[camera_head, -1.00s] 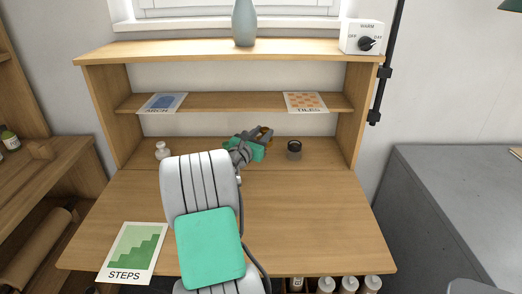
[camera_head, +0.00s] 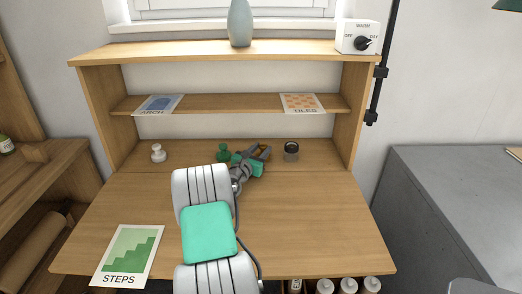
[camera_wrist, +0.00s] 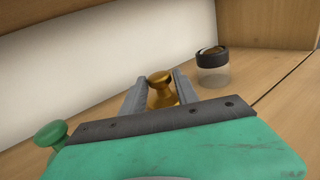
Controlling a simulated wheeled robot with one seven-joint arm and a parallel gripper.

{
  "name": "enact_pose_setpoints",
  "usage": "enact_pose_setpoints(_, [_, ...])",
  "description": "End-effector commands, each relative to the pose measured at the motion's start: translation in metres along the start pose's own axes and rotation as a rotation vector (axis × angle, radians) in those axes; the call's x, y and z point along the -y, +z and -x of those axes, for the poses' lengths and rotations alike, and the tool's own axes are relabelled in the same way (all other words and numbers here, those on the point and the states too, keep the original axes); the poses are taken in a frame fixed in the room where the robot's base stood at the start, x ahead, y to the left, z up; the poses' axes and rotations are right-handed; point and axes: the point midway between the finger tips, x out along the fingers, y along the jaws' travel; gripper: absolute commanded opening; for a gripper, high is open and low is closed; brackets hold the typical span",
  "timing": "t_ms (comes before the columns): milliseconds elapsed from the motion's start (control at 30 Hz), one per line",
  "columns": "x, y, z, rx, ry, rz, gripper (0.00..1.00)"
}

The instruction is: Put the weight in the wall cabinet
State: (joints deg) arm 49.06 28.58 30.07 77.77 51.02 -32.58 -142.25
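A brass knobbed piece (camera_wrist: 162,92), which looks like a weight, stands on the desk in the wrist view. My gripper (camera_wrist: 160,84) has its two grey fingers apart, one on each side of the brass piece, with a gap visible at the left finger. In the head view my gripper (camera_head: 262,150) is low over the back of the desk, and the brass piece is hard to make out there. A green knobbed piece (camera_head: 222,153) stands just left of the gripper, also in the wrist view (camera_wrist: 50,135). I cannot make out a wall cabinet.
A white knobbed piece (camera_head: 158,154) stands at back left. A dark-lidded jar (camera_head: 291,151) is right of my gripper, also in the wrist view (camera_wrist: 212,68). A shelf (camera_head: 230,103) with two cards hangs above. A STEPS card (camera_head: 128,254) lies front left. The desk's right front is clear.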

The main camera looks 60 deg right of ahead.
Motion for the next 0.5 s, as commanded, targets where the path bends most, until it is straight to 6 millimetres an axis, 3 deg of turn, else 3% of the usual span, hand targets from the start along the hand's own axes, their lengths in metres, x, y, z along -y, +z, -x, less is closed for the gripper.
enact_pose_setpoints(200, [0.0, 0.0005, 0.0, 0.0, 0.0, 0.0, 0.53])
enact_pose_setpoints(500, [-0.0007, 0.0032, 0.0038, 0.0, 0.001, 0.0, 0.53])
